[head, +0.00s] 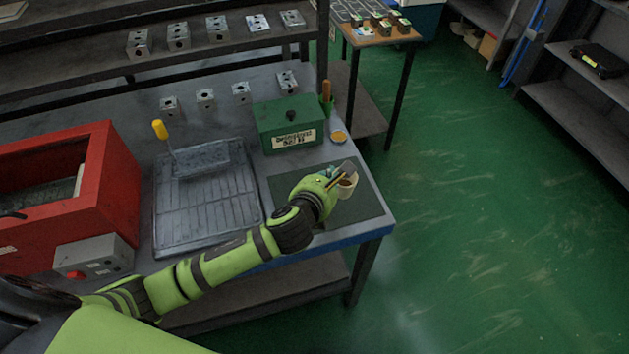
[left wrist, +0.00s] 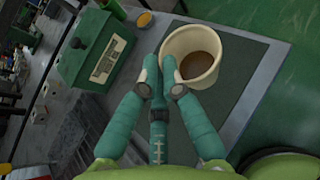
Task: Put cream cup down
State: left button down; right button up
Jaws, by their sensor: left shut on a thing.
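The cream cup (head: 345,187) is over the dark mat (head: 290,188) at the right end of the workbench. It also shows in the left wrist view (left wrist: 207,47), upright or nearly so, with something brown inside. My left gripper (head: 337,180) is shut on the near wall of the cup, seen in the left wrist view (left wrist: 163,78) with its fingertips close together at the rim. I cannot tell whether the cup's base touches the mat. My right gripper is not in view.
A green box (head: 290,125) with a label stands behind the mat, with a small orange-topped dish (head: 339,137) beside it. A grey tray (head: 207,195) with a yellow-handled lever and a red machine (head: 75,190) are to the left. Bare mat surrounds the cup.

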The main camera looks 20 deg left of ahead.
pick_arm(q)
jog(key=shift+w+a+f, duration=0.6)
jog(key=shift+a+f, duration=0.3)
jog(key=shift+f, duration=0.4)
jog(key=shift+w+a+f, duration=0.6)
jog(key=shift+a+f, duration=0.3)
jog(key=shift+f, duration=0.45)
jog(key=shift+w+a+f, duration=0.6)
jog(key=shift+a+f, duration=0.3)
jog(key=shift+f, duration=0.4)
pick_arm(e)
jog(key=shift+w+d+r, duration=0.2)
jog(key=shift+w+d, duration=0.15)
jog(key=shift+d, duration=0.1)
pick_arm(q)
jog(key=shift+f, duration=0.15)
jog(key=c, duration=1.4)
grip_release()
jog(key=v, duration=1.2)
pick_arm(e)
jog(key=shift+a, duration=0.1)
